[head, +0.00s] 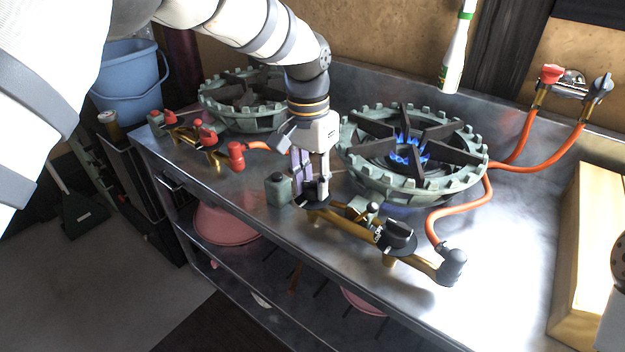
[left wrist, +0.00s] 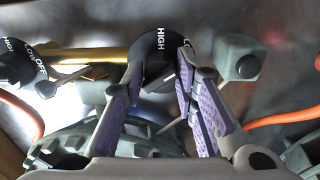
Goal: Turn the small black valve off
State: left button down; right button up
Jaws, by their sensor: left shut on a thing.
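The small black valve (left wrist: 152,44), a round dial marked HIGH, sits on the brass gas pipe (head: 350,227) in front of the right-hand burner (head: 372,190). My left gripper (head: 312,180) reaches down onto this valve from above and is shut on its handle, which the fingers partly hide. In the left wrist view the dial lies between and just beyond the fingertips. Blue flames (head: 405,155) burn in the right-hand burner. My right gripper is not in view.
A grey-green block (head: 278,189) stands close left of my gripper. A second burner (head: 243,100) with red-handled valves (head: 207,130) is at the left, without visible flame. Orange hoses (head: 465,208) run at the right. A white bottle (head: 457,50) and a wooden box (head: 590,250) are farther right.

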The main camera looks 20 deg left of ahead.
pick_arm(q)
jog(key=m, duration=0.6)
jog(key=shift+f, duration=0.1)
jog(key=shift+m, duration=0.4)
dwell(0.3)
jog(key=c, duration=1.3)
grip_release()
notch_tip(320, 180, up, 12)
jog(key=shift+w+a, duration=0.2)
jog(key=shift+w, duration=0.1)
